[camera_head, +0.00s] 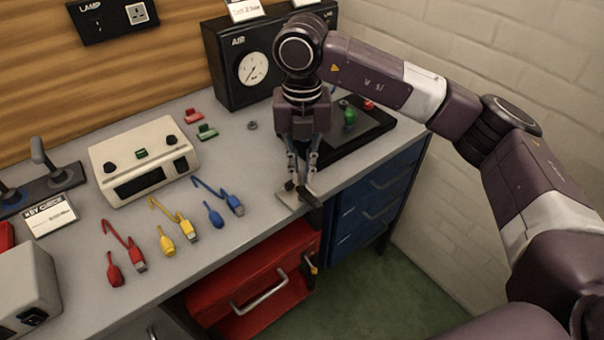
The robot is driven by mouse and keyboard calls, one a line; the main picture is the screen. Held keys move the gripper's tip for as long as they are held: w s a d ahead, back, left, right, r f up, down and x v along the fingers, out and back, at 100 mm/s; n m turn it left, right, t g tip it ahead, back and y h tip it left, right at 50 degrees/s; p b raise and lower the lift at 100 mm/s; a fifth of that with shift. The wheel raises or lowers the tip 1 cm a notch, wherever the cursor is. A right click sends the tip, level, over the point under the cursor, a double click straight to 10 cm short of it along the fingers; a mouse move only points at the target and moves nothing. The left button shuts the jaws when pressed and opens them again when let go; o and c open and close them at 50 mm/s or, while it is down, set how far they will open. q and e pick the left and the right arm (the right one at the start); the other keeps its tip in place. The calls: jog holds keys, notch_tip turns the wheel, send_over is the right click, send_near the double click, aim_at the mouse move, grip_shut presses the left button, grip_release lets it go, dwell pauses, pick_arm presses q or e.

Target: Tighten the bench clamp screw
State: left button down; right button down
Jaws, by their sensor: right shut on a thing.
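The bench clamp (314,222) sits at the front edge of the bench, with a pale plate (288,200) on the bench top beside it. My right gripper (301,184) points down over the clamp. Its fingers are shut on the dark clamp screw (303,194) at the top. The fingers hide part of the screw, so its exact angle is unclear. My left gripper is not in view.
A black tray (375,133) with a green piece lies behind my gripper. The air gauge box (230,75) stands at the back. Coloured cables (178,216) lie to the left. A red drawer (240,285) stands open below the bench, near blue drawers (365,210).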

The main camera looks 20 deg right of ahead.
aim_at(302, 177)
jog(key=m+b, duration=0.1)
jog(key=m, duration=0.1)
jog(key=m+b, duration=0.1)
jog(key=m, duration=0.2)
jog(key=shift+w+r+m, duration=0.15)
jog(key=shift+m, duration=0.15)
jog(key=m+b, duration=0.1)
jog(key=m, duration=0.4)
jog(key=shift+r, duration=0.1)
dwell(0.3)
jog(key=c, duration=2.1)
grip_release()
jog(key=shift+o, duration=0.6)
notch_tip(302, 177, up, 12)
jog(key=shift+s+f, duration=0.2)
